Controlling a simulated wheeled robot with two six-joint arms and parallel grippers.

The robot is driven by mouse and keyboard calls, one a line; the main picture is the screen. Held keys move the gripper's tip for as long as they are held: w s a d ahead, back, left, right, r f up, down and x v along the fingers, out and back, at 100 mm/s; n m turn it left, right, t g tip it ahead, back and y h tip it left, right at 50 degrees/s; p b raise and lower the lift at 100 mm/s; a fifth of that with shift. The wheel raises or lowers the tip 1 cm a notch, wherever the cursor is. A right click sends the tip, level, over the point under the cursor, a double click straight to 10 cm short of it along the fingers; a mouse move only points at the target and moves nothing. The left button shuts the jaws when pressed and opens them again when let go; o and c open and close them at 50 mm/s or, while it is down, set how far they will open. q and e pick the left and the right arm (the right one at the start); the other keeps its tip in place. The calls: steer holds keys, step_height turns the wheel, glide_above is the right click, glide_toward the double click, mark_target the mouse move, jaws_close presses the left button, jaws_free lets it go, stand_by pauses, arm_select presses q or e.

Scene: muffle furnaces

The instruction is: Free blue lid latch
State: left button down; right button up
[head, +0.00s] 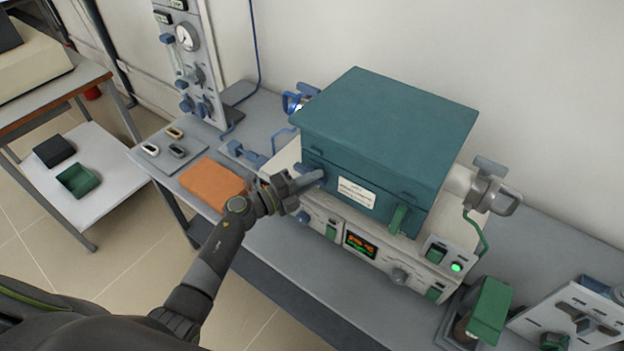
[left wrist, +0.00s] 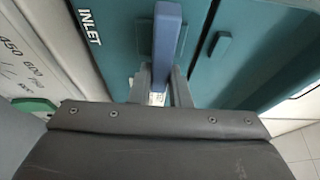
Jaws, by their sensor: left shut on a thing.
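A muffle furnace has a closed teal lid (head: 390,125) with a white label on its front. The blue lid latch (head: 309,175) is at the left end of the lid's front. In the left wrist view, the blue latch (left wrist: 168,35) stands upright in the picture against the teal front, beside the word INLET. My left gripper (head: 303,182) is at the lid's front left, and its fingers (left wrist: 160,82) are shut on the blue latch. The fingers hide the latch's lower end. A green latch (head: 398,219) is at the right of the lid's front. My right gripper is not in view.
The furnace's control panel (head: 361,244) with a lit display is below the lid. An orange block (head: 214,184) lies on the bench left of my arm. A gauge stand (head: 190,60) rises at the back left. A green-topped item (head: 490,308) stands at the right.

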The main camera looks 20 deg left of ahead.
arm_select(q)
steer(key=c, duration=1.4)
jaws_free()
steer(key=shift+o, duration=0.2)
steer(key=b+v, duration=0.4)
steer(key=v, duration=1.3)
steer(key=shift+s+a+b, duration=0.15)
steer(key=shift+a+b, duration=0.1)
steer(key=shift+b, duration=0.05)
